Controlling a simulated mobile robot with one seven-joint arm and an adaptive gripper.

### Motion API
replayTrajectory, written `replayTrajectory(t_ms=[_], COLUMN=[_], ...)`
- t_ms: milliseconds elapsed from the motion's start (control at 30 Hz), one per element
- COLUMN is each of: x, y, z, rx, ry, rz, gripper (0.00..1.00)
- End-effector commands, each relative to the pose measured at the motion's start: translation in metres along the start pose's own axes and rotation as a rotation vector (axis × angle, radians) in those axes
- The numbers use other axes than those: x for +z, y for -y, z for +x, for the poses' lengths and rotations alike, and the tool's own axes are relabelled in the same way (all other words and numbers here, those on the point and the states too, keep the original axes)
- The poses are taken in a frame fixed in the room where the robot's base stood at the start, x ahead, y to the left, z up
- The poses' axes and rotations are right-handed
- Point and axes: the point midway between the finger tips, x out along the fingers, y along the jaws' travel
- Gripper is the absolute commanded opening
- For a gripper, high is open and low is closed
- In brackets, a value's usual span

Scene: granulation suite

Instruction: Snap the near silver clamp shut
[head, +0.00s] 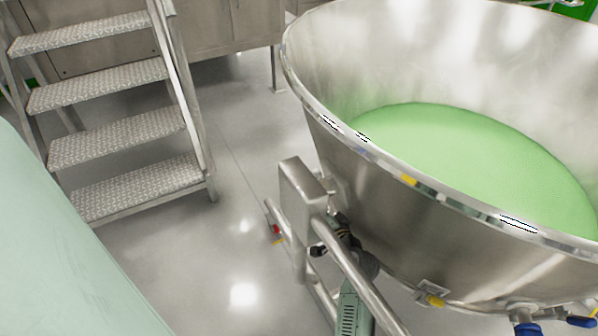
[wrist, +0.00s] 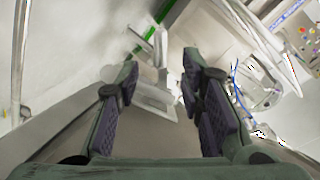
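A silver clamp-like fitting (wrist: 155,98), with a flat plate and a thin upright lever, shows just beyond and between my fingers in the wrist view. My gripper (wrist: 161,66) is open, its two dark padded fingers apart with nothing held between them. In the head view, my gripper (head: 343,232) is beside the outer wall of the big steel bowl (head: 385,205), partly hidden behind a steel tube. A silver bracket with a yellow mark (head: 432,293) sits low on the bowl's wall, to the right. I cannot tell whether the fitting touches my fingers.
The bowl holds green material (head: 460,150). A steel post and box (head: 300,190) and a slanting tube (head: 355,270) stand close to my arm. Metal steps (head: 110,135) are at the left. Blue-handled fittings (head: 530,326) sit at lower right.

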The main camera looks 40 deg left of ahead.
Motion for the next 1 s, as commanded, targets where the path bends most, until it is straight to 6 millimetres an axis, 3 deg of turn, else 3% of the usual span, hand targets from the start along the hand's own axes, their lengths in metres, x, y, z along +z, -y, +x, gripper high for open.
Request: replayTrajectory(t_ms=[300, 500, 700, 1000], x=[0.002, 0.002, 0.001, 0.001], y=[0.000, 0.000, 0.001, 0.001], z=[0.059, 0.088, 0.100, 0.101], rx=[-0.005, -0.003, -0.002, -0.001], ry=[0.000, 0.000, 0.001, 0.001], rz=[0.004, 0.003, 0.003, 0.002], gripper=[0.35, 0.35, 0.35, 0.34])
